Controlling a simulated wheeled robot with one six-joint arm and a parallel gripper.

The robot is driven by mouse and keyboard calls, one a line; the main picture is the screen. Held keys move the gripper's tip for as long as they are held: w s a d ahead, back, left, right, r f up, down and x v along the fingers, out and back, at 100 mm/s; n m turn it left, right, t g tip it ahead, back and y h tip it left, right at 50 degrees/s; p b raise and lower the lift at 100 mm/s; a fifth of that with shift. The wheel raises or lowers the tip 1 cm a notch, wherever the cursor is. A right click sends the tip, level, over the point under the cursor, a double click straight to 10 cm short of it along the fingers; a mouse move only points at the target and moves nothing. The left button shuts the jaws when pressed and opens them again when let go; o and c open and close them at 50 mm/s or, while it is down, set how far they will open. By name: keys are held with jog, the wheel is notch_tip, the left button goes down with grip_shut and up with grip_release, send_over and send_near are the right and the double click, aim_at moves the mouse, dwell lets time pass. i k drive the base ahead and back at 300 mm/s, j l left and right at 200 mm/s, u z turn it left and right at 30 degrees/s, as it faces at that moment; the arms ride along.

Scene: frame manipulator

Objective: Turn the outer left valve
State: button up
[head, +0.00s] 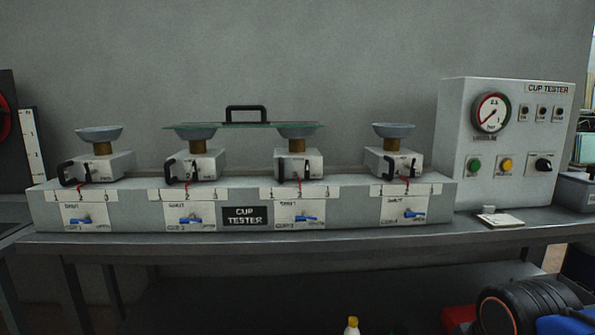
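The outer left valve is a small blue lever (85,220) on a white plate at the left end of the grey cup tester base (145,216). The plate carries small print that looks like SHUT and OPEN. The lever lies nearly level. Three similar blue levers sit to its right: the inner left valve (189,218), the inner right valve (306,217) and the outer right valve (413,214). My gripper is not in view.
Cup blocks stand on the base, the leftmost (110,164) above the outer left valve. A glass plate with a black handle (246,114) rests across the middle cups. A control box (505,140) stands right. The bench front edge (250,241) is clear.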

aim_at(81, 221)
jog(key=i+j+z, duration=0.1)
jog(key=j, duration=0.45)
jog(key=i+j+z, duration=0.1)
jog(key=j, duration=0.4)
jog(key=i+j+z, duration=0.1)
jog(key=i+j, duration=0.15)
jog(key=j, duration=0.3)
jog(key=i+j+z, duration=0.1)
jog(key=j, duration=0.45)
jog(key=i+j+z, duration=0.1)
jog(key=j, duration=0.5)
